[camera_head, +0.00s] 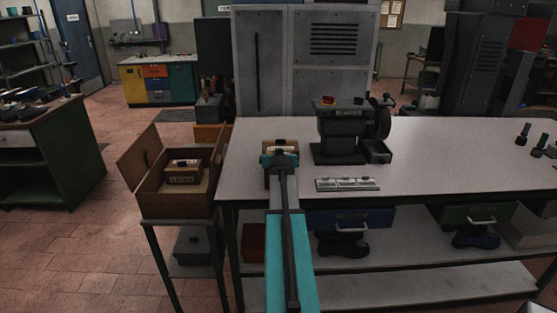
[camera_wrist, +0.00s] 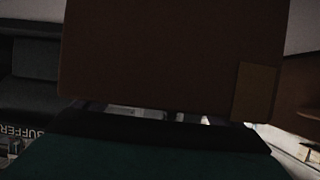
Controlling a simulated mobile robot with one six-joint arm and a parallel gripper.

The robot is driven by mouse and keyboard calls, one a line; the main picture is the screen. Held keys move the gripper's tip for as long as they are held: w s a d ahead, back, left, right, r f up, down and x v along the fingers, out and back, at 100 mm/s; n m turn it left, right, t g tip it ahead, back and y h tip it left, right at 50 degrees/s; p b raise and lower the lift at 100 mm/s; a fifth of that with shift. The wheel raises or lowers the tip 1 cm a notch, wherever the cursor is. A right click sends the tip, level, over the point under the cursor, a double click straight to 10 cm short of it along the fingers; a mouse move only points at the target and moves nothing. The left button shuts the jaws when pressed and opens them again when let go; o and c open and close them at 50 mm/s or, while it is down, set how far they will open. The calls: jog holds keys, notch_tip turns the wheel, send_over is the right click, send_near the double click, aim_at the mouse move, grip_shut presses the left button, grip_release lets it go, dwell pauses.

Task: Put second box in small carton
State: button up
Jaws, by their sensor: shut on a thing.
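My gripper (camera_head: 280,159) is shut on a small brown box (camera_head: 281,146) over the left end of the workbench. In the wrist view the box (camera_wrist: 170,60) fills most of the upper middle as a dark brown face. Whether it touches the bench top is hard to tell. The small carton (camera_head: 176,200) is an open brown carton with its lid flap raised at the left, on a stand left of the bench. Another small box (camera_head: 184,171) with a pale label sits inside it. My gripper is to the right of the carton.
A dark machine (camera_head: 342,135) with a red button stands on the bench, right of my gripper. A pale labelled strip (camera_head: 347,184) lies in front of it. A grey cabinet (camera_head: 300,60) stands behind.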

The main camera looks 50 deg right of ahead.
jog(key=shift+f, duration=0.65)
jog(key=shift+f, duration=0.15)
jog(key=o, duration=1.2)
jog(key=shift+s+a, duration=0.1)
jog(key=shift+b+v, duration=1.4)
jog(key=shift+v, duration=4.55)
